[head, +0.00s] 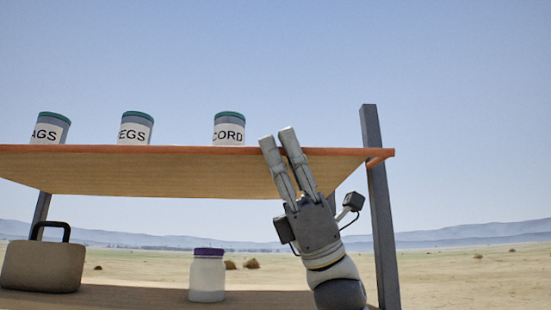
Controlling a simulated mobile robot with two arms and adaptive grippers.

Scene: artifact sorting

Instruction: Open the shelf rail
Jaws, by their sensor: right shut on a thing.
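The shelf rail (180,150) is an orange strip along the front edge of the upper wooden shelf (150,175). It runs level across the view from the left edge to just past the right post. My right gripper (279,138) reaches up from below, with its two fingers close together across the rail, right of the middle. It is shut on the rail, and the fingers hide a short stretch of it. The fingertips stick up a little above the shelf edge. My left gripper is not in view.
Labelled cans reading AGS (50,131), EGS (135,130) and CORD (229,130) stand on the upper shelf behind the rail. Below are a tan case (42,268) with a dark handle and a white jar (207,278) with a purple lid. A grey post (379,215) stands right of my gripper.

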